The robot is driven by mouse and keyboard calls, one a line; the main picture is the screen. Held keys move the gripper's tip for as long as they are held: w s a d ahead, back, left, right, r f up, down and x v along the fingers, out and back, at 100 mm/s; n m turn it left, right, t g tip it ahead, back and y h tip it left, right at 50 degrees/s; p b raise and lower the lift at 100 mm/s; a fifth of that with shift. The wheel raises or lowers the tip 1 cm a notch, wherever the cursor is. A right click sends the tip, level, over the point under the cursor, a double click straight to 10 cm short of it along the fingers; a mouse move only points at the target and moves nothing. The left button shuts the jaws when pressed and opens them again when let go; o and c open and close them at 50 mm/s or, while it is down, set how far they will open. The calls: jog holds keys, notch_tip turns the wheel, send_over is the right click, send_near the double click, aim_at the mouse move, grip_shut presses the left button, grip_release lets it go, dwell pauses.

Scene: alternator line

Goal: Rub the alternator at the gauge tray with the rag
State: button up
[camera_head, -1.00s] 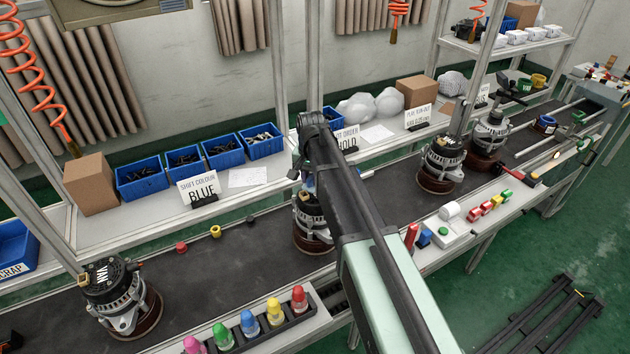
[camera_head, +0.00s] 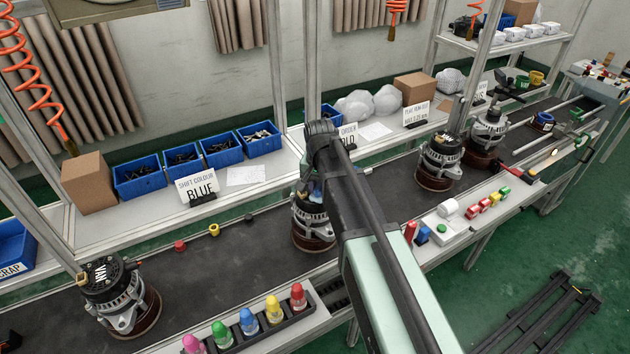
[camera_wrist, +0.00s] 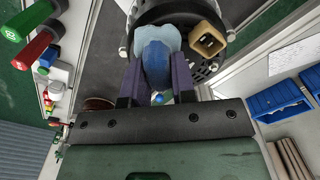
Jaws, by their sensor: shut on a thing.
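My gripper (camera_wrist: 156,68) is shut on a blue rag (camera_wrist: 157,62), a light blue bunch with a darker blue middle, between its two dark fingers. In the wrist view the rag is over the edge of an alternator (camera_wrist: 222,12) with a dark top, slotted metal housing and tan connector (camera_wrist: 208,40). I cannot tell whether the rag touches it. In the head view that alternator (camera_head: 312,232) stands upright on a brown round base on the belt, its top partly hidden by my arm. I cannot tell which thing is the gauge tray.
Another alternator (camera_head: 112,290), marked VAN, stands left on the belt (camera_head: 225,275); two more (camera_head: 440,160) (camera_head: 489,132) stand right. A rack of coloured bottles (camera_head: 245,330) lines the front edge. Blue bins (camera_head: 140,180) and signs (camera_head: 196,190) stand on the rear shelf.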

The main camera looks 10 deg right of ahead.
jog(key=shift+s+d, duration=0.2)
jog(key=shift+s, duration=0.3)
notch_tip(320, 180, up, 6)
jog(key=p, duration=0.6)
jog(key=shift+w, duration=0.1)
notch_tip(320, 180, up, 3)
jog(key=p, duration=0.3)
jog(key=shift+r, duration=0.15)
